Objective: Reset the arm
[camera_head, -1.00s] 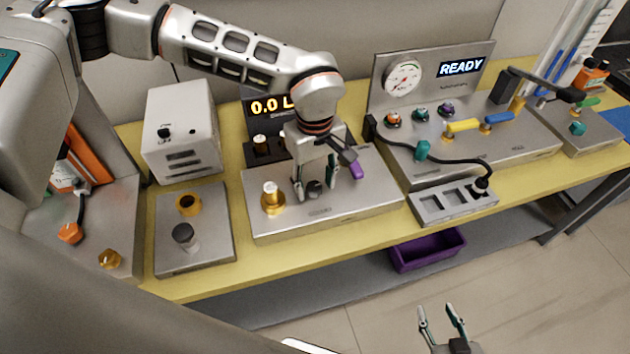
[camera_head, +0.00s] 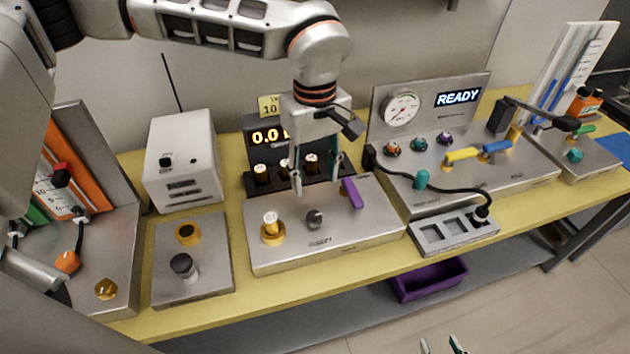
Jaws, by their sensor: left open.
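My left gripper (camera_head: 316,184) hangs fingers-down above the middle steel panel (camera_head: 345,238). Its two fingers are spread with nothing between them. Below the fingertips, a dark round knob (camera_head: 314,218) stands on the panel, clear of the gripper. A brass fitting with a white-topped vial (camera_head: 271,226) is to its left, and a purple lever (camera_head: 352,193) is close to its right finger. My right gripper (camera_head: 441,346) shows only as two separated fingertips at the bottom edge, over the floor; the rest is cut off.
A display box (camera_head: 268,137) with several vials stands behind the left gripper. A white box (camera_head: 182,160) is at left. A gauge panel (camera_head: 430,100) reading READY stands at right, with a black hose before it. A purple bin (camera_head: 428,280) sits below the yellow table (camera_head: 225,302).

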